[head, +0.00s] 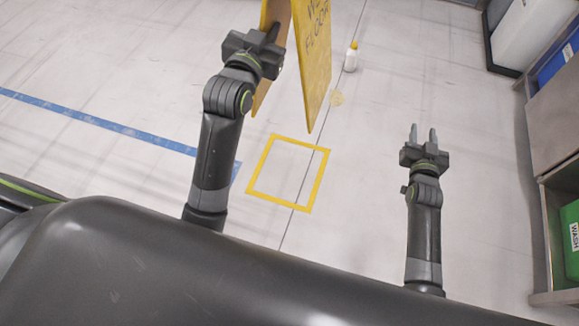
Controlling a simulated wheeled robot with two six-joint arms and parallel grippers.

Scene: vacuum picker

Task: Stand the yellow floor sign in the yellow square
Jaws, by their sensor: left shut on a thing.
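The yellow floor sign (315,65) is at the top of the head view, its two panels spread apart and its top cut off by the frame. My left gripper (268,38) is shut on the sign at its near side. The sign appears held above the floor, beyond the yellow square. The yellow square (259,168) is an outline on the floor, and its inside is empty. My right gripper (424,135) is open and empty, to the right of the square.
A blue floor line (100,122) runs at left. A shelf (555,200) with a green bin (571,228) and a blue bin (557,65) lines the right edge.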

